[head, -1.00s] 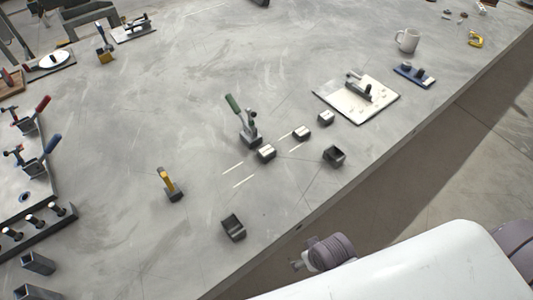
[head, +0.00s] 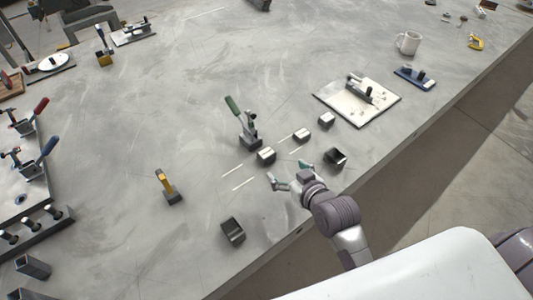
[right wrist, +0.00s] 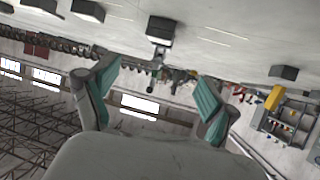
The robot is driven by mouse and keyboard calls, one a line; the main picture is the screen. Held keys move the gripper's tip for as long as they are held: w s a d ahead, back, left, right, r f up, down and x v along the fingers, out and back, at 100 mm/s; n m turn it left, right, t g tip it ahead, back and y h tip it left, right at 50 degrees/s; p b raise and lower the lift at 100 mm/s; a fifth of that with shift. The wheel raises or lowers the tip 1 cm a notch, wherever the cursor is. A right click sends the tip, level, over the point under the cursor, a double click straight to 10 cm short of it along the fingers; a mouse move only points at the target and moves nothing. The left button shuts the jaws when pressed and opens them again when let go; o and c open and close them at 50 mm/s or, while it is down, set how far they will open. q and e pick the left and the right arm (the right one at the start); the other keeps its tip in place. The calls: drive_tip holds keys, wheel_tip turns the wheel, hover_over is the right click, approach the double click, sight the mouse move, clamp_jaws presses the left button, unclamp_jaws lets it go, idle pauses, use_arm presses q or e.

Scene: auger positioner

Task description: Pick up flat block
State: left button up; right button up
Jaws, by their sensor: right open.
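Several small dark blocks with pale tops stand in a slanting row on the grey table: a near one (head: 266,155), a middle one (head: 301,134) and a far one (head: 326,119). I cannot tell which is the flat block. My right gripper (head: 288,174) is open and empty, in front of the near and middle blocks and apart from them. In the right wrist view, which is upside down, its teal fingers (right wrist: 157,95) are spread, with dark blocks (right wrist: 160,29) beyond them near the top. My left gripper is out of view.
A green-handled clamp (head: 246,124) stands behind the near block. Dark open holders stand to the right (head: 335,157) and front left (head: 232,230). A yellow-handled tool (head: 168,186) is at left. A white plate (head: 335,100) lies behind right. The table's edge runs close by.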

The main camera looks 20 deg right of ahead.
approach(266, 152)
drive_tip(key=x, duration=0.3)
drive_tip(key=shift+a, duration=0.15)
drive_tip(key=shift+d+p+x, duration=0.2)
drive_tip(key=shift+p+x, duration=0.1)
drive_tip(key=shift+x, duration=2.2)
drive_tip(key=shift+f, duration=0.1)
drive_tip(key=c, duration=1.4)
drive_tip(key=shift+c, duration=0.6)
